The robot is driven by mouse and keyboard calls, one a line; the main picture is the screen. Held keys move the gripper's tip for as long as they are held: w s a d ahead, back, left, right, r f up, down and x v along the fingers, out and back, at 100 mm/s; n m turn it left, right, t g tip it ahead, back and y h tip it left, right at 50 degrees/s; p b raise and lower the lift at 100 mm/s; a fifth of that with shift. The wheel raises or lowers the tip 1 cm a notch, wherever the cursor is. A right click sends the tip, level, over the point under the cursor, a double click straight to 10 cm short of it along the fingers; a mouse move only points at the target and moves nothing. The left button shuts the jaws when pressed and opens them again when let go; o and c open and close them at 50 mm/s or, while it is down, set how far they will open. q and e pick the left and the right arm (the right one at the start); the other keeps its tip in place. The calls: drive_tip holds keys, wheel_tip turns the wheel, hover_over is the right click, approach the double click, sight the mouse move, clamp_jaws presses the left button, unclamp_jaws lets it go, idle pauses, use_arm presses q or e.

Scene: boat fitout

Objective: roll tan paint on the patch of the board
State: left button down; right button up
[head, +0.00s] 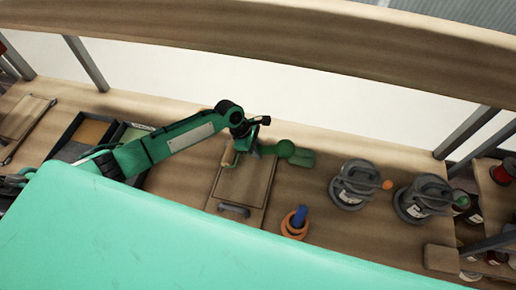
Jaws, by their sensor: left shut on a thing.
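My left gripper (252,136) reaches in from the left on its green arm and is over the far edge of the board. It is shut on what looks like the paint roller, whose pale tan sleeve (228,155) shows just left of and below the jaws. The sleeve is at the board's far left corner; I cannot tell whether it touches. The brown board (243,188) lies on the bench, with a slightly different-toned panel on it. A dark tray (66,136) at the left has a tan area (93,132) in it. My right gripper is not in view.
A green object (296,155) lies right of the gripper. An orange ring with a blue piece (297,220) stands right of the board. Two grey lidded cans (352,186) (420,200) stand farther right. A large turquoise surface (150,240) hides the near bench.

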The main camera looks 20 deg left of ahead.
sight(269, 153)
use_arm(q)
drive_tip(key=shift+f, duration=0.65)
drive_tip(key=shift+d, duration=0.1)
drive_tip(key=shift+d+r, duration=0.15)
drive_tip(key=shift+d, duration=0.1)
drive_tip(key=d+p, duration=0.2)
drive_tip(key=d, duration=0.1)
drive_tip(key=shift+w+d+r, duration=0.1)
drive_tip(key=shift+w, duration=0.05)
drive_tip(key=shift+d, duration=0.5)
drive_tip(key=shift+w+d+f+p, duration=0.15)
drive_tip(key=shift+d+p, duration=0.25)
drive_tip(key=shift+d, duration=0.8)
drive_tip(key=shift+d+f+p, duration=0.15)
drive_tip(key=shift+d+p, duration=0.25)
drive_tip(key=shift+d, duration=0.8)
